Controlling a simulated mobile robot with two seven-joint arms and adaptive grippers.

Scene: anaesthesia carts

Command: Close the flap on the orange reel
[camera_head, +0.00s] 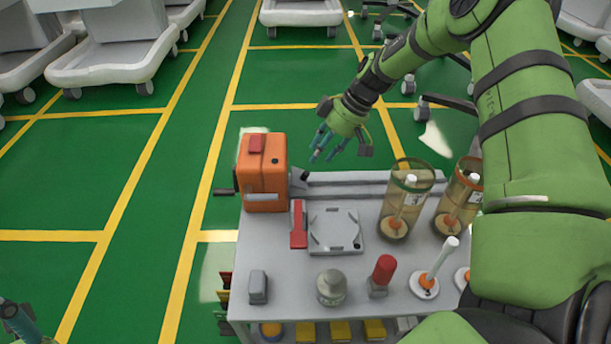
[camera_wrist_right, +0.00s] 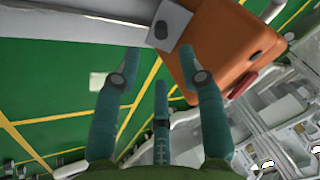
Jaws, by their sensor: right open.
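The orange reel (camera_head: 264,178) is a boxy orange housing at the back left corner of the cart top. It also shows at the upper right of the right wrist view (camera_wrist_right: 222,45). A small grey flap (camera_head: 297,181) with a dark end sticks out from its right side. In the wrist view the flap (camera_wrist_right: 168,24) is a grey plate with a dark round spot, standing out from the housing just beyond my fingertips. My right gripper (camera_head: 325,147) is open and empty, above and right of the reel. My left gripper (camera_head: 14,318) is partly cut off at the lower left.
Green floor left of the cart is open. Other white carts (camera_head: 120,50) stand behind.

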